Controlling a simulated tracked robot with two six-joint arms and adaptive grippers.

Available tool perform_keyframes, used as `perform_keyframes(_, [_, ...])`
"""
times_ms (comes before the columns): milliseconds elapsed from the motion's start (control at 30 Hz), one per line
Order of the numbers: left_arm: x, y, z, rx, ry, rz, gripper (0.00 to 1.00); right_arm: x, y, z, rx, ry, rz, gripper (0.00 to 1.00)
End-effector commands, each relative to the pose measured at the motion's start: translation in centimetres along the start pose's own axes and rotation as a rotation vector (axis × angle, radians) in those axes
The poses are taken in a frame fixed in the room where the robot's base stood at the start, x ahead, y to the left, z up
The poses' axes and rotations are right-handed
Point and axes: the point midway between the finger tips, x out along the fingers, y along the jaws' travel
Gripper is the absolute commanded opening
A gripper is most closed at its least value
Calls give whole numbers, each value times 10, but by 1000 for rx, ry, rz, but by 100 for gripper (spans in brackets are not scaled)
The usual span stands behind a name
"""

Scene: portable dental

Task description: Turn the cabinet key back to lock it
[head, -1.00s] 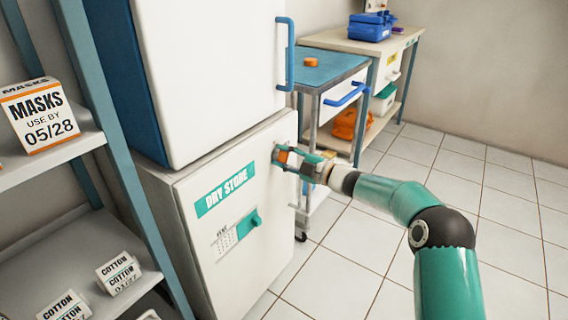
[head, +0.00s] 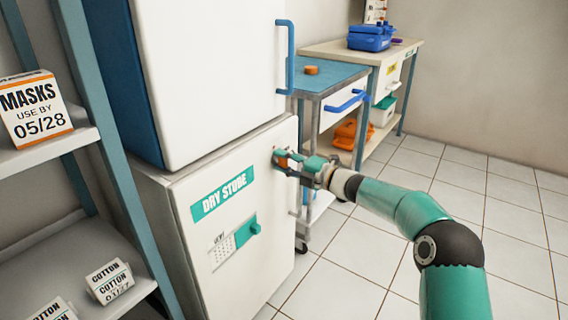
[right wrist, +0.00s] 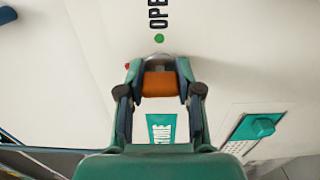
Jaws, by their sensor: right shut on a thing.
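The white lower cabinet (head: 238,262) carries a teal "DRY STORE" sign and its door looks shut. Its key has an orange head (right wrist: 160,84) and sits in a round metal lock on the door's upper right; the orange also shows in the head view (head: 282,162). My right gripper (head: 287,163) is shut on the key head, with one finger on each side of it in the right wrist view (right wrist: 159,88). There, a green dot (right wrist: 159,38) beside "OPE…" lettering lies above the lock, and a red dot (right wrist: 127,66) shows to its left. My left gripper is not in view.
A white upper unit (head: 215,70) with a blue handle stands on the cabinet. A teal knob (head: 254,228) is lower on the door. A blue-topped cart (head: 330,74) stands behind, shelves with boxes are at left, and tiled floor is open at right.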

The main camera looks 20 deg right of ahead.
Motion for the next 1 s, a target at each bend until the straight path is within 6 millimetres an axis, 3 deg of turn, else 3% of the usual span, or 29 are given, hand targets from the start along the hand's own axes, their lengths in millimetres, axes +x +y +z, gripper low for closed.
perform_keyframes(267, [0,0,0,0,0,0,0,2,-5,-4,1,11,-7,0])
perform_keyframes(300, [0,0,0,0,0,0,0,2,-5,-4,1,11,-7,41])
perform_keyframes(433, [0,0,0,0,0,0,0,2,-4,-3,2,8,-6,60])
perform_keyframes(767, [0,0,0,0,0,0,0,-1,-2,-1,1,3,-3,60])
perform_keyframes(1000, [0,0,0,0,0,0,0,-27,-1,0,3,1,-3,60])
